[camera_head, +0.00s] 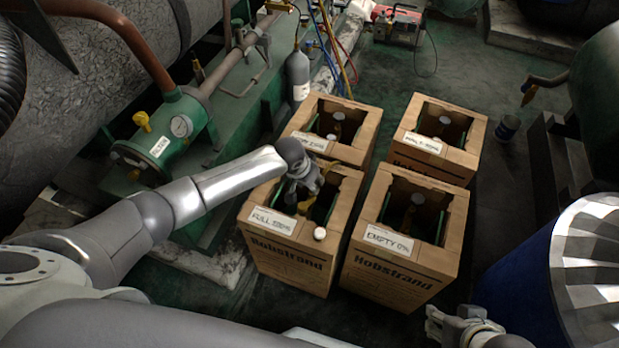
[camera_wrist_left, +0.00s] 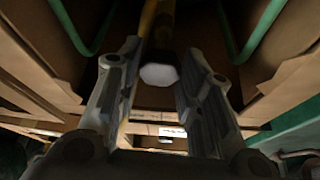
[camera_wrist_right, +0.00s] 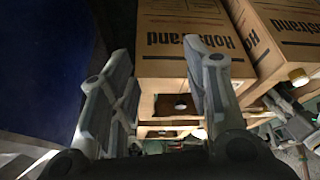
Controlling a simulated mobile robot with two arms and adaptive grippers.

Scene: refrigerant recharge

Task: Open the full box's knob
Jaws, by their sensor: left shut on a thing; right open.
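The full box (camera_head: 290,262) is an open-topped cardboard box with a white label reading FULL, at the front left of a group of boxes. My left gripper (camera_head: 303,190) reaches down into its opening from the left. In the left wrist view the pale knob (camera_wrist_left: 158,75) lies between the two fingers of my left gripper (camera_wrist_left: 157,88), which is shut on it. A yellow hose runs by the knob. In the head view my gripper hides the knob. My right gripper (camera_head: 450,325) is open and empty at the bottom right, in front of the EMPTY 0% box (camera_head: 395,280).
Two more cardboard boxes (camera_head: 352,150) (camera_head: 432,165) stand behind. A small white round cap (camera_head: 319,234) shows at the full box's front rim. A grey cylinder (camera_head: 299,72) with hoses stands behind. A blue drum (camera_head: 525,285) is at the right, and green pipework (camera_head: 160,143) at the left.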

